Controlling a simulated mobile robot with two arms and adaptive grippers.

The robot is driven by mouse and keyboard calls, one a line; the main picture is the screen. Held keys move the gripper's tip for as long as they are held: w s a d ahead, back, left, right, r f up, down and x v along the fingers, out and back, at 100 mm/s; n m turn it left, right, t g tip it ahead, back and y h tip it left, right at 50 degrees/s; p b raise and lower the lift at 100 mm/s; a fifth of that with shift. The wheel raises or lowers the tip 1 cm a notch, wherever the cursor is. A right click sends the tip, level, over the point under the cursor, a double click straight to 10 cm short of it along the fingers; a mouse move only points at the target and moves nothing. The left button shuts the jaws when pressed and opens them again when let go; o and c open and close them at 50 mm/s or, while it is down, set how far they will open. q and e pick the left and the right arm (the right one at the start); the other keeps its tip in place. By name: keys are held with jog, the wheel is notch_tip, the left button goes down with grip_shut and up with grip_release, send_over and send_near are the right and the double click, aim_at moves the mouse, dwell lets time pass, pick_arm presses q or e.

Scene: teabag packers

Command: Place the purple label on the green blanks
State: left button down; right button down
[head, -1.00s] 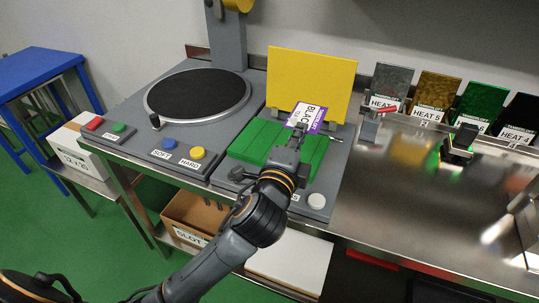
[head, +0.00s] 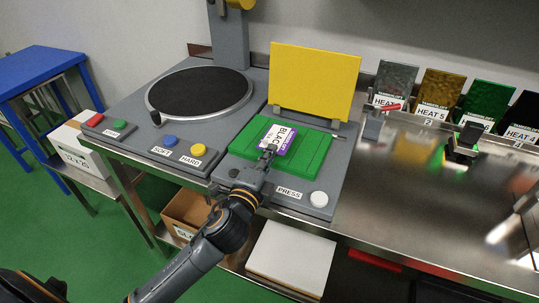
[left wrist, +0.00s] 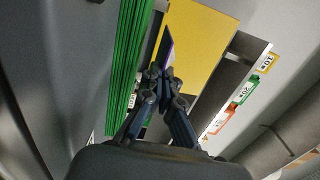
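The purple-and-white label (head: 277,137), with the letters "BLAC" showing, is over the green blanks (head: 312,155) in the head view. My left gripper (head: 269,150) is shut on the label's near edge. In the left wrist view the fingertips (left wrist: 165,74) meet on the label (left wrist: 166,47), which shows edge-on as a thin purple strip. There, the layered green blanks (left wrist: 127,60) stand to the left with a gap to the label, so the label seems held a little above them. My right gripper is not in view.
A yellow upright plate (head: 314,82) stands behind the blanks. A grey press base with a white button (head: 319,199) lies in front. A black turntable (head: 200,93) is to the left. Coloured sample plates (head: 434,93) stand at the back right; the steel counter (head: 400,210) is largely clear.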

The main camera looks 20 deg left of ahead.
pick_arm(q)
jog(key=shift+f+b, duration=0.4)
jog(key=shift+f, duration=0.25)
jog(key=c, duration=1.8)
grip_release()
